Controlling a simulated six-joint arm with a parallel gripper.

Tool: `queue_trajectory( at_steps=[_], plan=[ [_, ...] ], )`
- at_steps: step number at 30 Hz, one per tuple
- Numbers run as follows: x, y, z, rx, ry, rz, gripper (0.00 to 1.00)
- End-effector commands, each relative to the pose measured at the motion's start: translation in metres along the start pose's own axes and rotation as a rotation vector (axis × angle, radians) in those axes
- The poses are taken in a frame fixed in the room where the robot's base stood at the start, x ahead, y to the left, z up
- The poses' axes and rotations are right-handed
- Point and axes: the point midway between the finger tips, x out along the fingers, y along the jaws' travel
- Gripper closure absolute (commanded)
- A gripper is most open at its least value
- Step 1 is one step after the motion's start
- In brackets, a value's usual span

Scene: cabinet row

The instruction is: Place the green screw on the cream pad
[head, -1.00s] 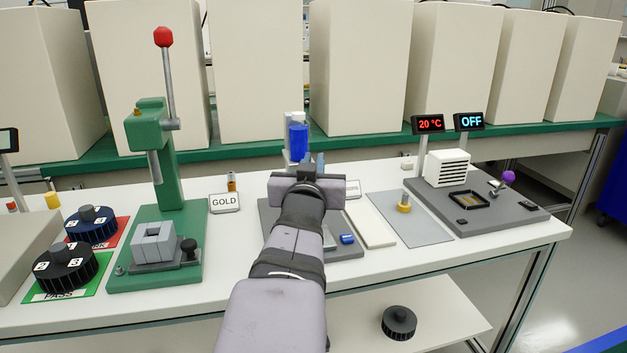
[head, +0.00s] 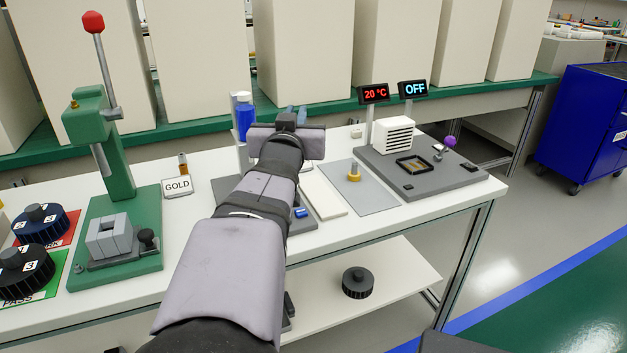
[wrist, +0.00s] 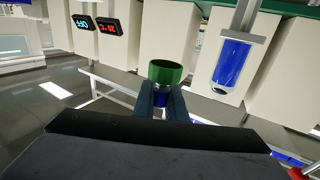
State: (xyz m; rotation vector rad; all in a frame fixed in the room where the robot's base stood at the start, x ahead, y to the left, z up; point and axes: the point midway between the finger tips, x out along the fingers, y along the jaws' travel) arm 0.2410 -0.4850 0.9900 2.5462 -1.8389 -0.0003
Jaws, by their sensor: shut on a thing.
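My gripper (head: 296,114) is raised above the back of the bench, to the right of the blue cylinder. In the wrist view its dark fingers (wrist: 163,100) are shut on the green screw (wrist: 168,72), whose wide green head stands out past the fingertips. A blue part shows between the fingers below the head. The screw is hidden in the head view. The cream pad (head: 323,194) lies flat on the bench to the right of my arm, with its visible surface bare. The gripper is apart from the pad.
A grey mat (head: 376,196) with a brass-coloured piece (head: 354,173) lies right of the pad. The heater station (head: 430,176) stands further right. A blue cylinder (head: 245,122) on a stand and a green press (head: 108,150) are to the left.

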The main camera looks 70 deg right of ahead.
Motion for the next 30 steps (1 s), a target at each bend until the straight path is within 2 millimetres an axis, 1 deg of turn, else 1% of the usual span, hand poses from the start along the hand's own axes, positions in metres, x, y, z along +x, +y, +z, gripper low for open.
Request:
queue_trajectory(
  at_steps=[1,3,5,6,9,12,16,18,20,22,24,30],
  plan=[
    [0.007,0.022,0.009,-0.002,-0.009,0.042,1.00],
    [0.014,0.048,0.025,-0.001,-0.011,0.092,1.00],
    [0.018,0.071,0.041,-0.001,-0.012,0.133,1.00],
    [0.019,0.085,0.052,-0.001,-0.012,0.155,1.00],
    [0.021,0.115,0.076,0.002,-0.011,0.197,1.00],
    [0.023,0.139,0.094,0.001,-0.008,0.221,1.00],
    [0.024,0.159,0.111,0.002,-0.005,0.229,1.00],
    [0.026,0.165,0.119,0.001,-0.004,0.218,1.00],
    [0.028,0.165,0.124,0.001,-0.003,0.197,1.00],
    [0.032,0.156,0.127,0.000,-0.001,0.157,1.00],
    [0.036,0.143,0.126,0.000,0.001,0.109,1.00],
    [0.039,0.106,0.108,-0.001,0.004,-0.020,1.00]
  ],
)
